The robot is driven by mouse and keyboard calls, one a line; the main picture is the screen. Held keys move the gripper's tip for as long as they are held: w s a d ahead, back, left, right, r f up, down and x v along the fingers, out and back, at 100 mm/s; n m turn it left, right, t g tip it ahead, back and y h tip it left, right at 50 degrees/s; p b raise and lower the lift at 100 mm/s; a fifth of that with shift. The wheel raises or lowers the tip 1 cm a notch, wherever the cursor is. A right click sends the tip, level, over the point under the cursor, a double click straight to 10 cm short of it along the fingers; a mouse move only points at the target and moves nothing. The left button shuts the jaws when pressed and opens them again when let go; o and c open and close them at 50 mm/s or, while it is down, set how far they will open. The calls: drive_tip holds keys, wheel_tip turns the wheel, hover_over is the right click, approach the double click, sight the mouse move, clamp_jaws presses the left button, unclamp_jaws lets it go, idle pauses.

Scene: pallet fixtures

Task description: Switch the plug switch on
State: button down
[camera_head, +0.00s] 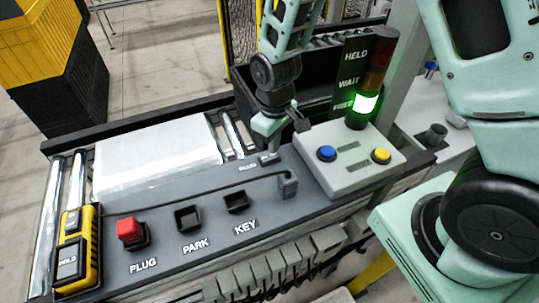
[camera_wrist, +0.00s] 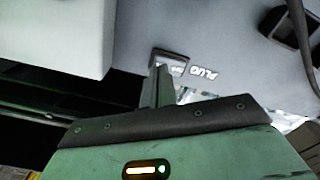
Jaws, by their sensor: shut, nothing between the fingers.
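In the wrist view the switch (camera_wrist: 172,60) sits next to the upside-down word PLUG. My gripper (camera_head: 266,143) is shut and empty, pointing down just above the switch. In the wrist view the closed fingers (camera_wrist: 163,72) overlap the switch's edge. I cannot tell if they touch it. The fingers hide part of the switch, and its on or off position is not clear.
A grey box (camera_head: 350,165) with blue and yellow buttons stands to the right. A stack light (camera_head: 369,95) glows green beside FREE. A black connector (camera_head: 288,185) with a cable lies on the panel. A red block (camera_head: 130,230) sits at PLUG; the PARK and KEY sockets look empty.

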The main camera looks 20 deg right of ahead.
sight(273, 155)
drive_tip(key=shift+f+b, duration=0.6)
drive_tip(key=shift+f, duration=0.25)
drive_tip(key=shift+r, duration=0.15)
drive_tip(key=shift+r+p, duration=2.9)
drive_tip(key=shift+r, duration=0.55)
drive_tip(key=shift+a, duration=0.1)
drive_tip(key=s+a+r+n+b, duration=0.1)
drive_tip(key=s+a+b, duration=0.2)
drive_tip(key=s+b, duration=0.3)
drive_tip(key=s+a+r+b, duration=0.1)
drive_tip(key=s+a+b, duration=0.2)
drive_tip(key=s+b, duration=0.4)
drive_tip(key=s, duration=0.7)
drive_tip(key=shift+r+n+y, duration=0.15)
drive_tip(key=shift+n+y, duration=0.15)
drive_tip(key=shift+n, duration=0.1)
